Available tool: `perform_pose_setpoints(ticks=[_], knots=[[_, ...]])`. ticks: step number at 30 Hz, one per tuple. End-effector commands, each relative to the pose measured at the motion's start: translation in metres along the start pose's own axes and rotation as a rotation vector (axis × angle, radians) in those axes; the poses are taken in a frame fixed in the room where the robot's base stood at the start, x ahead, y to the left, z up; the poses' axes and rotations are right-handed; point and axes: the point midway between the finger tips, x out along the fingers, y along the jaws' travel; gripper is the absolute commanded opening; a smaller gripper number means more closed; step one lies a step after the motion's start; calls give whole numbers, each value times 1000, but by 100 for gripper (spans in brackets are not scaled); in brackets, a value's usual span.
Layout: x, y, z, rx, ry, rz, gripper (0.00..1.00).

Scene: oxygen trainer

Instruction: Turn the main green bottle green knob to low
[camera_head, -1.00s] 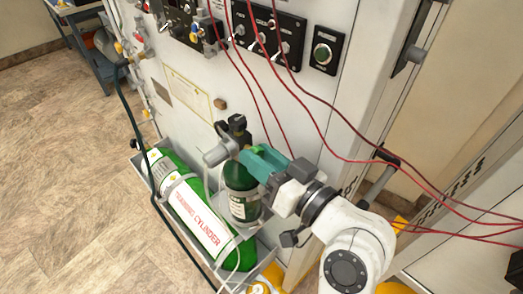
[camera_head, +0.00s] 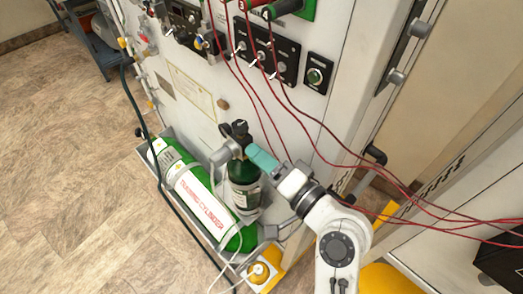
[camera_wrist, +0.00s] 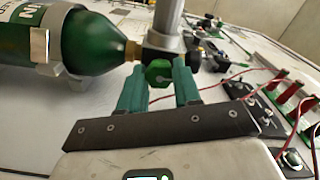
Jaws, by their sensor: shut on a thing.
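The dark green bottle (camera_head: 243,190) stands upright against the white panel, with a grey and black valve on its neck. In the wrist view the bottle (camera_wrist: 92,42) lies sideways across the upper left. Its small green knob (camera_wrist: 158,73) sits on the black valve block, between my two teal fingers. My gripper (camera_wrist: 159,68) is shut on the knob, one finger on each side. In the head view my gripper (camera_head: 250,150) reaches the valve from the right and hides the knob. I cannot read the knob's setting.
A green and white training cylinder (camera_head: 200,205) lies tilted in a grey tray left of the bottle. Red cables (camera_head: 330,140) hang across the panel and over my arm. A dark hose (camera_head: 150,150) runs down at left. Open floor (camera_head: 70,180) lies at left.

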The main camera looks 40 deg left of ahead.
Motion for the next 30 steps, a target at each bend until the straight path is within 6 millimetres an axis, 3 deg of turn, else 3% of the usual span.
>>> perform_pose_setpoints(ticks=[9,24,25,30], knots=[[0,0,-1,106,1,1,2],[0,1,0,125,1,1,2],[0,1,0,125,1,1,34],[0,1,0,124,1,1,50]])
